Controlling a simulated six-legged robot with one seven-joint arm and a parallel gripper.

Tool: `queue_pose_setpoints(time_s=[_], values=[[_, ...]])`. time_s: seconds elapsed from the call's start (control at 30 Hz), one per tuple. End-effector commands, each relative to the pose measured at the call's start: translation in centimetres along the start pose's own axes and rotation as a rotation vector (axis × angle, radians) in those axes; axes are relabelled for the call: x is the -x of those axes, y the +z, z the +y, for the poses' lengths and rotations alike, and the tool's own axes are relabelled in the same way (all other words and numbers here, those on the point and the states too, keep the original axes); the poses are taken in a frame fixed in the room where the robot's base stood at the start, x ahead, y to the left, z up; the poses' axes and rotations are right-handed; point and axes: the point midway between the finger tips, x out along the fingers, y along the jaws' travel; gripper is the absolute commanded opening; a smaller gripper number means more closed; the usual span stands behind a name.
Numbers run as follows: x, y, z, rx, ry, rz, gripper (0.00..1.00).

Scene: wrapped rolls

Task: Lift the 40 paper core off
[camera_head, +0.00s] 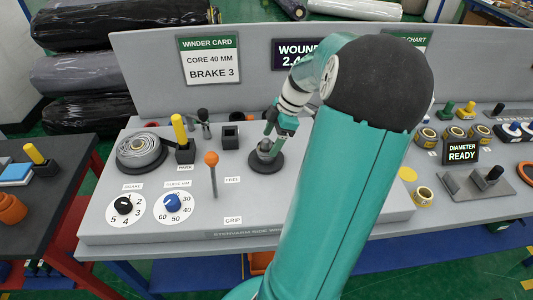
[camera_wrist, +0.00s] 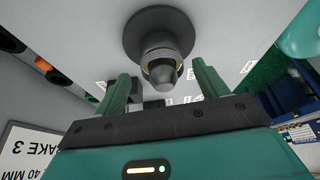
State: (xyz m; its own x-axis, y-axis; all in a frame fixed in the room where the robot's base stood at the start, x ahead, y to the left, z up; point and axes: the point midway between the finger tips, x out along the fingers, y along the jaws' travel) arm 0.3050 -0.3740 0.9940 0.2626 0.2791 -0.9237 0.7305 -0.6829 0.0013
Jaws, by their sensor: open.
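My gripper (camera_head: 270,133) is open and empty above the grey spindle (camera_head: 265,150) on its dark round base (camera_head: 267,164). Several short tan paper cores (camera_head: 453,133) with dark bands sit at the right of the bench. Another core (camera_head: 422,194) sits apart, nearer the front. Their size marks are too small to read.
Brake dial (camera_head: 124,205) and core dial (camera_head: 172,203) are at front left. A winder card (camera_head: 208,62) reads core 40 mm, brake 3.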

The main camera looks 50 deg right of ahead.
Motion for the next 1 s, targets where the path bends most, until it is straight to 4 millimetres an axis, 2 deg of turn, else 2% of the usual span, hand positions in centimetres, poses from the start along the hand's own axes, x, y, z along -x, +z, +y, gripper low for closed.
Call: queue_pose_setpoints(time_s=[0.3,0.57,0.6,0.83,1.0], values=[[-4.4,-0.2,-0.3,0.0,-0.004,0.002,0.73],[-4.8,-0.2,-0.3,0.0,0.0,-0.001,0.73],[-4.8,-0.2,-0.3,0.0,0.0,-0.001,0.71],[-4.8,-0.2,-0.3,0.0,-0.001,0.0,0.25],[-4.8,-0.2,-0.3,0.0,0.0,0.0,0.24]])
